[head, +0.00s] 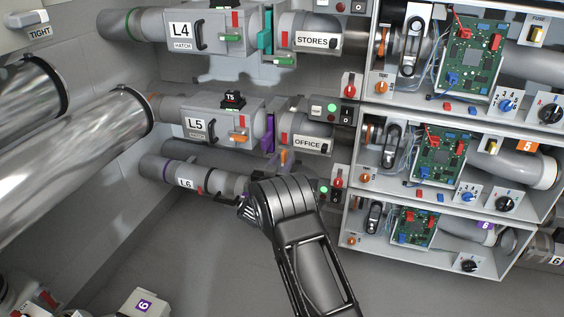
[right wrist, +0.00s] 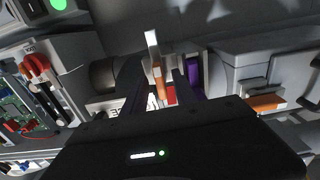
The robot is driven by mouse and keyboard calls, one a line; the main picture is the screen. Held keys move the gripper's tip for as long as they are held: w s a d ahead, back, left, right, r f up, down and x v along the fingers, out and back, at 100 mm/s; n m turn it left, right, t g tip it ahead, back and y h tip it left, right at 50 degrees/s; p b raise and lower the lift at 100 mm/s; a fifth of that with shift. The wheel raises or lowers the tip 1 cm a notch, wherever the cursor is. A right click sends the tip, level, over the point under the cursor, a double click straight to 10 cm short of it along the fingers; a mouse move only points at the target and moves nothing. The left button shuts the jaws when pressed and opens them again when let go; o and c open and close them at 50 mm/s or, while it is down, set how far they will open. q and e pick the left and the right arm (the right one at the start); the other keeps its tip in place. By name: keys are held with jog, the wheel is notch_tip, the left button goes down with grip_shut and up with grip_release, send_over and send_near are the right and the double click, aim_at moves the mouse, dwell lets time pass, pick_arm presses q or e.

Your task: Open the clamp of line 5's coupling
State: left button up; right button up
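Line 5 runs from the grey L5 hatch box (head: 205,125) to the OFFICE pipe end (head: 308,143) in the head view. The purple coupling (head: 268,138) sits between them. Its clamp lever (head: 286,158), orange with a pale end, hangs below it and shows upright in the right wrist view (right wrist: 155,65). My right gripper (right wrist: 158,85) is open, with its two dark fingers on either side of the lever and gaps showing; I cannot tell whether either touches. In the head view my right wrist hides the fingers. My left gripper is not in view.
Line 4 with a teal coupling (head: 265,38) runs above, and the L6 pipe (head: 187,182) runs close below. Open circuit-board cabinets (head: 440,160) stand further right.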

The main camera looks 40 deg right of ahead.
jog(key=shift+a, duration=0.1)
jog(key=p+v, duration=0.1)
jog(key=v, duration=0.6)
jog(key=shift+s+a+p, duration=0.25)
jog(key=shift+a+p, duration=0.05)
jog(key=shift+p, duration=0.05)
